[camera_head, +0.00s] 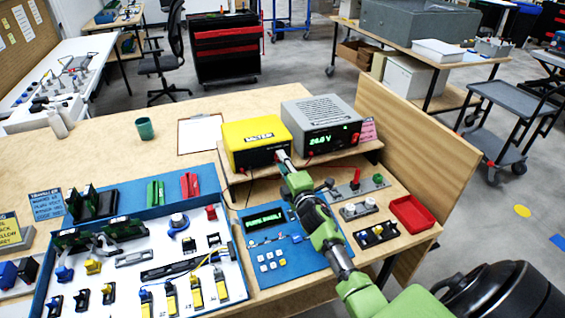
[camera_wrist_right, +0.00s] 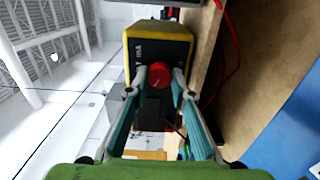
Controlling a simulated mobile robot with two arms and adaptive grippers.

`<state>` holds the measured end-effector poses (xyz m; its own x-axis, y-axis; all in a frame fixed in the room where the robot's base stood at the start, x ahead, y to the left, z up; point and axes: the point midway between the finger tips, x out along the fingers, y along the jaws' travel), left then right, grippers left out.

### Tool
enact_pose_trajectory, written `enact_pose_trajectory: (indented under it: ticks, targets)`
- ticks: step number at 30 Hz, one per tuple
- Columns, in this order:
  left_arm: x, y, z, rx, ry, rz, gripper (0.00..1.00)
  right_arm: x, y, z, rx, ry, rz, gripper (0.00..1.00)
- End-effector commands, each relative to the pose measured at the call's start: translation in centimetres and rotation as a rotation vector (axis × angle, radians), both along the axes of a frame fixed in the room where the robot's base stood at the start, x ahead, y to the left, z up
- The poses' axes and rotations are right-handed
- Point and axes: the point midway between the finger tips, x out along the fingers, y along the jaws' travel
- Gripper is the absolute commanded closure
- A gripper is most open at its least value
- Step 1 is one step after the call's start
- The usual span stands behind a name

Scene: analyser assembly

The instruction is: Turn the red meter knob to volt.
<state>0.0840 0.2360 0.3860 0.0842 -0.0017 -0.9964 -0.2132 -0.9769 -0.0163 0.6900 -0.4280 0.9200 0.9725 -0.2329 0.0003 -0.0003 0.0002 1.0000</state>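The yellow meter (camera_head: 255,143) stands on a wooden shelf at the back of the bench, left of a grey power unit. In the right wrist view the meter (camera_wrist_right: 160,46) fills the upper middle, with an "mA" mark on its face. The red meter knob (camera_wrist_right: 159,75) sits between my right gripper's fingertips, which flank it closely on both sides and seem to touch it. In the head view my right gripper (camera_head: 283,160) reaches the meter's front and hides the knob. The knob's pointer is too small to read. My left gripper is not in view.
The grey power unit (camera_head: 322,122) has a lit green display. A blue panel (camera_head: 272,275) with a display lies below the shelf. A red tray (camera_head: 412,215) and small switch blocks lie to the right. A teal cup (camera_head: 145,128) and a clipboard (camera_head: 200,133) stand left of the meter.

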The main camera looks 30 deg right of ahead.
Motion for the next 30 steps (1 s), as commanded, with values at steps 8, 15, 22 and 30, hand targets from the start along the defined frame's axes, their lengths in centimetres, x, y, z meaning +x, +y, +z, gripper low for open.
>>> enact_pose_trajectory:
  ticks: [8, 15, 22, 30]
  targets:
    - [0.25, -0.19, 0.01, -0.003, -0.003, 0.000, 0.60, -0.01, 0.01, -0.05, 0.006, 0.000, 0.000, 0.99]
    - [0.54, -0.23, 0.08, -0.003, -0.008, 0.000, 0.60, -0.01, -0.01, -0.05, 0.076, -0.017, -0.001, 0.99]
    - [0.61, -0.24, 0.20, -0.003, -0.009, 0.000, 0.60, -0.02, -0.03, -0.03, 0.239, -0.056, -0.001, 0.99]
    - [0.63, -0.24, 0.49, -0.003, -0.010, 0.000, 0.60, -0.02, -0.04, -0.04, 0.488, -0.115, -0.002, 0.99]
